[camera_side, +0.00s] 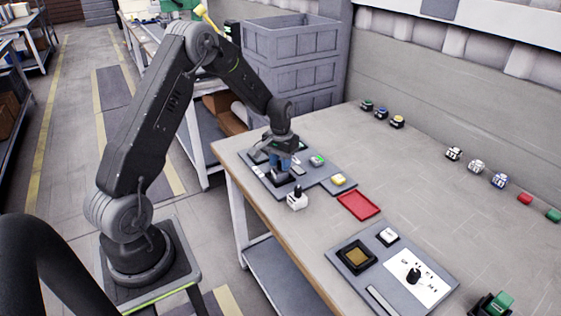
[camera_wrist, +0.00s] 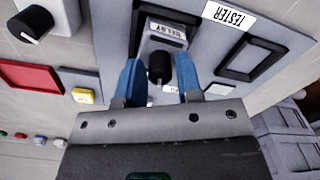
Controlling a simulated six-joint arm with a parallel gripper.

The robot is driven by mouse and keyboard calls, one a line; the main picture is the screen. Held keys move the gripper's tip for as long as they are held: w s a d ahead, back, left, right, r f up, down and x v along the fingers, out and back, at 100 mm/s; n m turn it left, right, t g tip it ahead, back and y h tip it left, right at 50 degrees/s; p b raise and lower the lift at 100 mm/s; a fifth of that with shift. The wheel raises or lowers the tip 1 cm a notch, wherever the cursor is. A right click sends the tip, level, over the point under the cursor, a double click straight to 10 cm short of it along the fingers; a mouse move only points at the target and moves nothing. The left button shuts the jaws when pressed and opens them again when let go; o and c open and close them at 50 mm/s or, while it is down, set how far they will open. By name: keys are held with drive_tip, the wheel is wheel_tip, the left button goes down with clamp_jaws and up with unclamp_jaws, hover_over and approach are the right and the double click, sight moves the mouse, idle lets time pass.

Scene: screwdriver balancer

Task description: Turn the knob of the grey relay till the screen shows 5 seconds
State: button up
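The relay, labelled RELAY (camera_wrist: 167,30), sits in a dark socket of the grey tester panel (camera_wrist: 118,30). Its black knob (camera_wrist: 159,68) stands between the two blue fingers of my gripper (camera_wrist: 159,61). The fingers are apart, with a visible gap on each side of the knob. In the side view my gripper (camera_side: 284,166) points down over the tester panel (camera_side: 259,178) and hides most of the relay. I cannot make out a screen reading in either view.
A white block with a black knob (camera_side: 297,199) stands beside the panel. A yellow button (camera_side: 338,180), a red tray (camera_side: 359,206) and another grey panel (camera_side: 436,262) lie to the right. Several small parts line the table's back. Grey crates (camera_side: 290,75) stand behind.

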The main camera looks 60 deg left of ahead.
sight(280, 162)
clamp_jaws()
drive_tip(key=shift+m, duration=0.5)
drive_tip(key=shift+o, duration=1.6)
unclamp_jaws()
wheel_tip(280, 162, up, 14)
